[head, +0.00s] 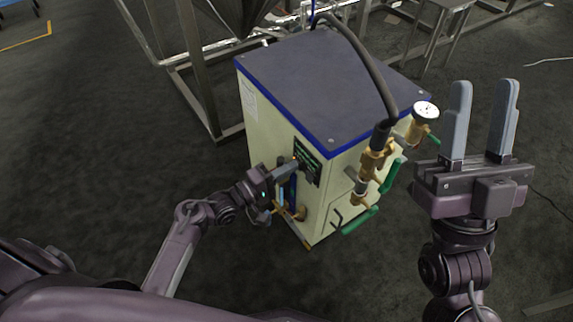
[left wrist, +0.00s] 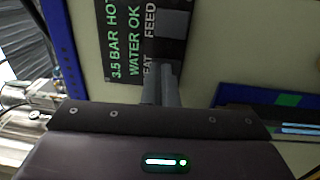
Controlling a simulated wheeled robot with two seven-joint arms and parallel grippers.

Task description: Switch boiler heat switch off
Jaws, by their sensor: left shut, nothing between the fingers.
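The boiler is a cream cabinet with a dark top (head: 315,85) and blue edging. Its black panel (head: 308,160) is on the front face. In the left wrist view the panel (left wrist: 128,45) carries green lettering, "3.5 BAR HOT" and "WATER OK", and white labels reading "FEED" and a partly covered "EAT". My left gripper (head: 294,165) is shut and empty at the panel. In the left wrist view its fingers (left wrist: 162,75) lie over the label area. The heat switch is hidden behind them, and I cannot tell whether they touch it. My right gripper (head: 485,84) is open and empty.
Brass valves (head: 372,162) with green handles and a pressure gauge (head: 425,110) stick out on the boiler's right side. A thick dark hose (head: 370,65) arches over the top. A metal frame (head: 190,60) stands behind.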

